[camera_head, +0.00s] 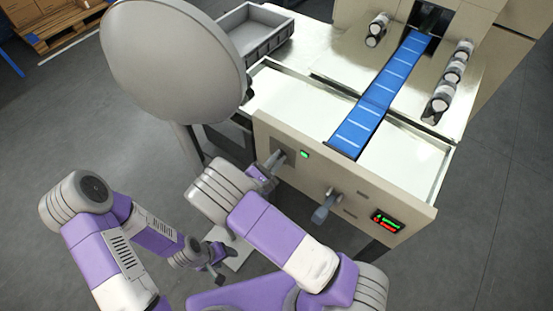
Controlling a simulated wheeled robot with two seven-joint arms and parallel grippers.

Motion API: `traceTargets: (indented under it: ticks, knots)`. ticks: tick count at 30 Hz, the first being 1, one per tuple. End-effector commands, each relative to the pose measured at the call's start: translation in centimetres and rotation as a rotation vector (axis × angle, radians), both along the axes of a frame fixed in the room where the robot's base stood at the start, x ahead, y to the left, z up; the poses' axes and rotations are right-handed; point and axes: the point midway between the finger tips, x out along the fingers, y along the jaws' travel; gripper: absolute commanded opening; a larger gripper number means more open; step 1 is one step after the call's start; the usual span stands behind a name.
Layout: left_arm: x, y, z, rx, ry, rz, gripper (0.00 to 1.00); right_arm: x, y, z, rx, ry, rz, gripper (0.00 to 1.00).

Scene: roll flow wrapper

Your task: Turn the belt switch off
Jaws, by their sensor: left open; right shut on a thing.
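The machine's cream front panel (360,190) carries a dark switch plate with a grey handle (277,157) at its left part. A green lamp (304,154) glows just right of it. My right gripper (267,168) is at this handle and shut on it; its fingertips are small and partly hidden by my wrist. My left gripper (216,264) hangs low and open, left of and below the panel, apart from the machine. A second grey lever (325,206) sticks out further right on the panel. No label shows which one is the belt switch.
A blue belt (380,95) runs from the panel up to the wrapper. Wrapped rolls (449,75) lie right of it, with more (377,29) on the left. A small display (388,222) shows green and red. A grey tray (250,38) stands at the back; a large pale round body blocks the upper left.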

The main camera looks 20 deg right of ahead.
Motion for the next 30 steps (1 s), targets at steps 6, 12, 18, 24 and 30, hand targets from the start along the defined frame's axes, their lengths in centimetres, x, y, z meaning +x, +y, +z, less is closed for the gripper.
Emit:
traceTargets:
  ticks: [6, 12, 18, 24, 30]
  knots:
    - [0.0, 0.0, 1.0, 0.000, 0.000, 0.000, 0.62, 0.1, 0.1, 0.2, -0.050, 0.065, 0.000, 0.00]
    - [0.0, 0.0, 2.6, 0.000, 0.000, 0.000, 0.62, 0.1, 0.2, 0.3, -0.141, 0.184, 0.000, 0.00]
    - [0.0, 0.0, 4.1, 0.000, 0.000, 0.000, 0.62, 0.3, 0.3, 0.3, -0.257, 0.334, 0.000, 0.00]
    - [0.0, 0.0, 5.4, 0.000, 0.000, 0.000, 0.62, 0.5, 0.5, 0.3, -0.373, 0.481, 0.002, 0.00]
    - [0.0, 0.0, 6.3, 0.000, 0.000, 0.000, 0.62, 0.6, 0.5, 0.2, -0.478, 0.616, 0.001, 0.00]
